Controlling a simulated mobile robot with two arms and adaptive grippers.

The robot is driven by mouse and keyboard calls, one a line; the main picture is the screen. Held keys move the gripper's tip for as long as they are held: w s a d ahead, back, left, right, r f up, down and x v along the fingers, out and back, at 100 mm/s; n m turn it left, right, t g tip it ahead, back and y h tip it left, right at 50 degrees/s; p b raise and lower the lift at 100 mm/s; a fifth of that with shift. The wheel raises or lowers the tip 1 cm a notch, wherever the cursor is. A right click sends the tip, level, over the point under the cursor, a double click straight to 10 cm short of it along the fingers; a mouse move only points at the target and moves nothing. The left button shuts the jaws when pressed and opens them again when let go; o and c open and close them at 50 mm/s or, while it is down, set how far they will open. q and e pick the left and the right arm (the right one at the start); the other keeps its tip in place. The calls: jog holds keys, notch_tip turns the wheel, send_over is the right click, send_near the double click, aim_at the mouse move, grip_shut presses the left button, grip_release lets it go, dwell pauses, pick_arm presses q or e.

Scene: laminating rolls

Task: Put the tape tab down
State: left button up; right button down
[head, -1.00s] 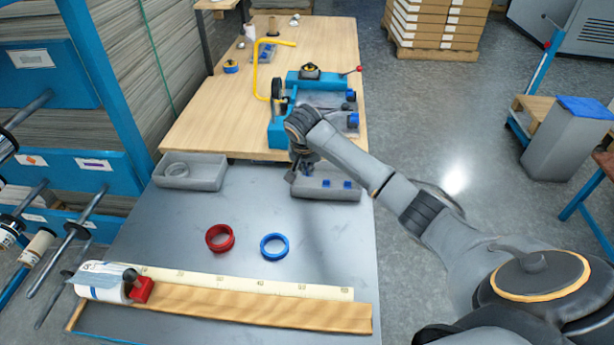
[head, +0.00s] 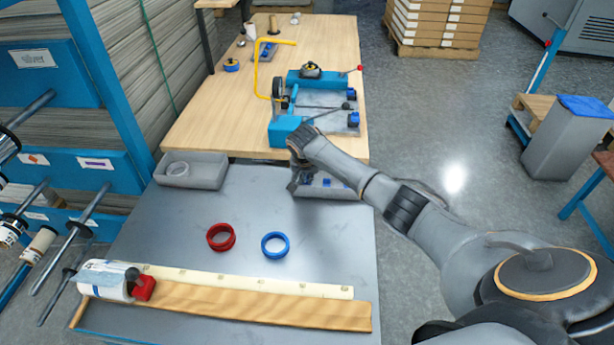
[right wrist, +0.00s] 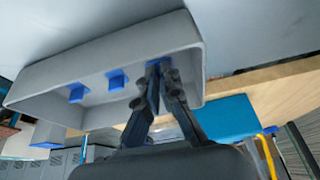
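Blue tape tabs show in a grey tray (head: 345,194) at the far right of the dark worktop. In the right wrist view, two tabs, one in the middle (right wrist: 117,79) and one farther left (right wrist: 76,92), sit apart along the tray (right wrist: 150,30). My right gripper (right wrist: 158,72) reaches into the tray's end beside them. Its fingertips come together on a third blue tape tab (right wrist: 158,63), partly hidden by them. I cannot tell whether this tab touches the tray floor. In the head view the right gripper (head: 299,185) is at the tray's left end. My left gripper is not in view.
A blue device (head: 310,80) stands on the wooden table (head: 215,110) behind the tray. Another grey tray (head: 205,172) is at the left. A red ring (head: 221,228), a blue ring (head: 285,246) and a white roll (head: 104,282) lie nearer. The worktop's middle is mostly clear.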

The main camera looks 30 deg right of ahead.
jog(key=shift+f, duration=0.15)
jog(key=c, duration=1.5)
grip_release()
jog(key=shift+r, duration=0.2)
jog(key=v, duration=1.2)
jog(key=shift+s+b, duration=0.1)
jog(key=shift+b, duration=0.25)
